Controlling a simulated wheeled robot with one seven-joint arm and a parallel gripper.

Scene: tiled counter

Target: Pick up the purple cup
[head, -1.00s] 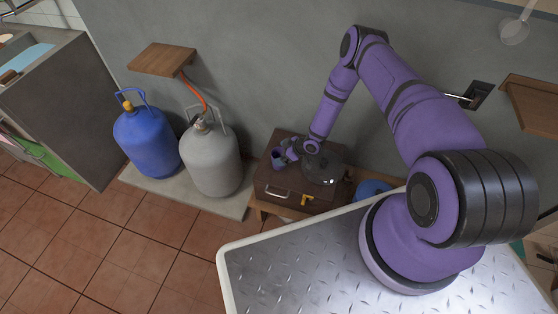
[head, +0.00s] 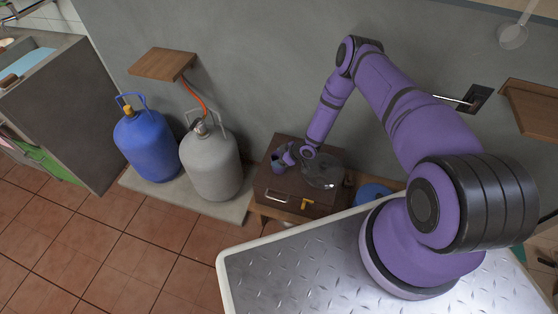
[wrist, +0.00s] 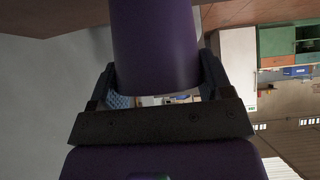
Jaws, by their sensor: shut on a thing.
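The purple cup (head: 277,162) is at the left part of the brown case's top in the head view. My gripper (head: 287,156) reaches it from the right, with its fingers at the cup's side. In the wrist view the cup (wrist: 155,45) fills the space between the two dark fingers of my gripper (wrist: 157,82), one on each side of it. The gripper is shut on the cup. The cup's far end meets or hangs just over a brown surface at the top of the wrist view; I cannot tell if they touch.
The brown case (head: 286,204) stands on a low wooden support by the grey wall. A grey gas bottle (head: 211,163) and a blue one (head: 147,145) stand to the left.

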